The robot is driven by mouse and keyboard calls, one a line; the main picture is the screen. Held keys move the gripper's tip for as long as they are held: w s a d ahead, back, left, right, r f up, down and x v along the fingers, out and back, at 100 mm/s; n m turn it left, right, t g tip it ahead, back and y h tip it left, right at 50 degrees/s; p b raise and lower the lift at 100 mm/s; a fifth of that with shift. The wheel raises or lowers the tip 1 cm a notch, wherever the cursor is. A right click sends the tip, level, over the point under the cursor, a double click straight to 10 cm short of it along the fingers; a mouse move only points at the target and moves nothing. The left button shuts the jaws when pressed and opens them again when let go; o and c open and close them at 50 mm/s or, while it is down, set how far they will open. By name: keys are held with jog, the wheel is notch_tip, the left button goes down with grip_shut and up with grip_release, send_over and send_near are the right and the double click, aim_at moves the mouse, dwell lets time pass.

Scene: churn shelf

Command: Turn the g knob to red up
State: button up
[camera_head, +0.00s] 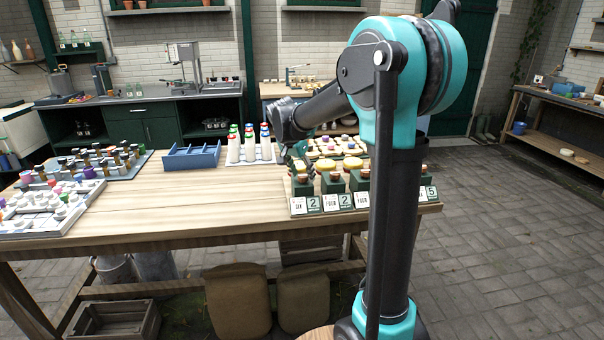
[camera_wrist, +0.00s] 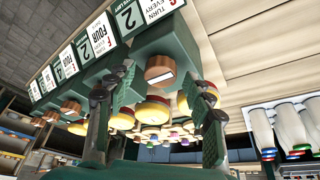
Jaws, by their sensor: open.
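A row of green boxes with number cards stands along the right front edge of the wooden table (camera_head: 150,213). In the wrist view, a brown knob (camera_wrist: 160,67) with a pale strip sits on the nearest green box (camera_wrist: 152,45). Its card (camera_wrist: 128,17) shows a 2; the letter at the picture's top edge looks like a G but is cut off. My gripper (camera_wrist: 162,92) is open, its green-padded fingers on either side of the knob, apart from it as far as I can see. In the head view my gripper (camera_head: 300,158) is above the row's left end, partly hidden. No red mark is visible on the knob.
Yellow round tops (camera_wrist: 152,112) crowd just behind the knob. White bottles with coloured caps (camera_head: 250,148) stand left of my gripper, beside a blue rack (camera_head: 191,157). Trays of small jars (camera_head: 50,207) fill the table's left end. The table's middle front is clear.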

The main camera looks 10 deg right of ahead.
jog(key=shift+c, duration=0.2)
jog(key=c, duration=1.1)
jog(key=shift+n, duration=0.3)
jog(key=n+t+y, duration=0.1)
jog(key=n, duration=0.2)
jog(key=shift+d+n, duration=0.15)
jog(key=shift+n, duration=0.25)
jog(key=n+y, duration=0.2)
jog(key=n, duration=0.2)
jog(key=shift+s+d+n, duration=0.1)
jog(key=shift+n, duration=0.2)
jog(key=n+y, duration=0.2)
jog(key=n, duration=0.2)
jog(key=shift+d, duration=0.1)
jog(key=shift+d+n+g+y, duration=0.1)
jog(key=shift+n+g+y, duration=0.2)
jog(key=shift+n, duration=0.9)
jog(key=shift+n+g+y, duration=0.2)
jog(key=shift+n+y, duration=0.2)
jog(key=shift+n, duration=0.8)
